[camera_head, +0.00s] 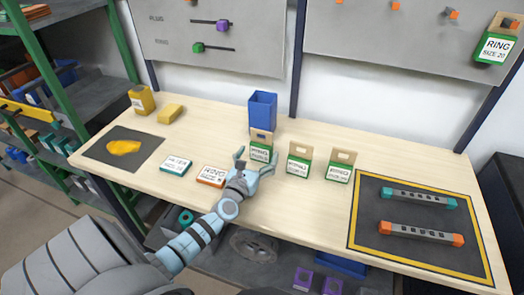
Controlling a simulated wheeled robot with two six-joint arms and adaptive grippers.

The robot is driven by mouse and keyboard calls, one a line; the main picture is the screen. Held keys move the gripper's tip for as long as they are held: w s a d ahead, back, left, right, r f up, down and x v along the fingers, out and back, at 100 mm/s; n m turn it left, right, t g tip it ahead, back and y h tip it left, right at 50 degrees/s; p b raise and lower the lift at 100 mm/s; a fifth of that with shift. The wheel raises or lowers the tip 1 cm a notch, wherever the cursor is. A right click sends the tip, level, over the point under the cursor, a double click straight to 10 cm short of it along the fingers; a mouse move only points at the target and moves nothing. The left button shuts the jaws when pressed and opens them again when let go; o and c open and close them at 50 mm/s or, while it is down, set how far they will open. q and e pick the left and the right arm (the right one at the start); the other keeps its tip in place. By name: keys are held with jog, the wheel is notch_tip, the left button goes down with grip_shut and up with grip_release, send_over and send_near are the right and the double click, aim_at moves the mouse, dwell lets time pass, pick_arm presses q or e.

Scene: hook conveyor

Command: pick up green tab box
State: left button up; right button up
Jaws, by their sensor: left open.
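Three green and white boxes with cardboard hang tabs stand upright on the table: a left one (260,152), a middle one (298,166) and a right one (339,171). A similar box labelled RING (495,47) hangs on the panel at the top right. My left gripper (255,160) is open and empty, with its fingers spread just in front of the left box. Its fingers overlap the lower part of that box in the picture; I cannot tell whether they touch it. My right gripper is out of view.
A blue bin (262,110) stands behind the left box. A teal-edged box (176,165) and an orange-edged box (211,177) lie left of my gripper. A dark mat (400,255) holds two bars at the right. Yellow items (142,100) stand at the back left.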

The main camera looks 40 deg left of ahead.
aim_at(260, 150)
pick_arm(q)
jog(key=x, duration=0.2)
jog(key=b+x, duration=0.1)
jog(key=x, duration=0.1)
jog(key=shift+a+f, duration=0.1)
jog(key=shift+a, duration=0.15)
jog(key=c, duration=1.3)
jog(key=shift+o, duration=0.2)
notch_tip(260, 150, up, 11)
jog(key=p, duration=0.9)
jog(key=shift+f, duration=0.35)
